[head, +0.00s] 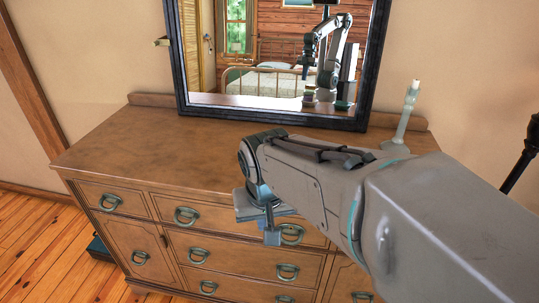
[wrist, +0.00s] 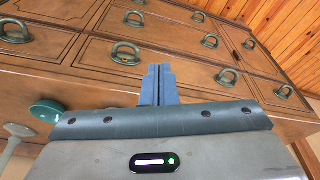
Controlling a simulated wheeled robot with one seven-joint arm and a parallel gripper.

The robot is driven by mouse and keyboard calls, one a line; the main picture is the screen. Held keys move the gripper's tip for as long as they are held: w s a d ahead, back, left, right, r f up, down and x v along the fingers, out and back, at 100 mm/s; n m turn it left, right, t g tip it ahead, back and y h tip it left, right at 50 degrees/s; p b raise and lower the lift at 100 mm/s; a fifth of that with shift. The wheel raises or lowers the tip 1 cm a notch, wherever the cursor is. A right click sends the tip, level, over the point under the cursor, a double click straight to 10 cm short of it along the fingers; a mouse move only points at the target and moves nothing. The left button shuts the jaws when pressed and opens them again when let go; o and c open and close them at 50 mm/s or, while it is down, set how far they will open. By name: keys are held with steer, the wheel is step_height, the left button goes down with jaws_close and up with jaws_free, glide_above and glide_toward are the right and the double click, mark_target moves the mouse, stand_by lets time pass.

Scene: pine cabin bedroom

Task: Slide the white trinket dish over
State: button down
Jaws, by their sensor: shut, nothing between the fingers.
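I cannot make out a white trinket dish in either view; my arm covers the right part of the dresser top (head: 135,142) in the head view. My gripper (head: 271,236) hangs by the front edge of the dresser, in front of the drawers. In the wrist view its blue-grey fingers (wrist: 158,72) are pressed together, with nothing between them, and the drawer fronts lie beyond. A teal round object (wrist: 47,110) shows at the left of the wrist view; I cannot tell exactly what it is.
A dark-framed mirror (head: 370,65) stands at the back of the dresser and reflects my arm and a bed. A pale candlestick (head: 405,115) stands at the back right. The left dresser top is clear. A dark teal box (head: 98,248) is on the floor at left.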

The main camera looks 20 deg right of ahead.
steer(key=w+d+r+m+g+h+p, duration=0.1)
steer(key=w+d+m, duration=0.25)
steer(key=w, duration=0.25)
steer(key=w+d+r+m+h, duration=0.1)
steer(key=w+d+r+m, duration=0.15)
steer(key=w+m, duration=0.3)
steer(key=x, duration=1)
steer(key=shift+w+d+f+p, duration=0.1)
steer(key=shift+w+d+p, duration=0.2)
steer(key=shift+w+d, duration=0.1)
steer(key=w+d, duration=0.1)
steer(key=d+p, duration=0.1)
steer(key=shift+w+d+f, duration=0.2)
steer(key=shift+w+d, duration=0.15)
steer(key=shift+w, duration=0.05)
steer(key=shift+w+d, duration=0.25)
steer(key=shift+d, duration=0.1)
steer(key=shift+w, duration=0.1)
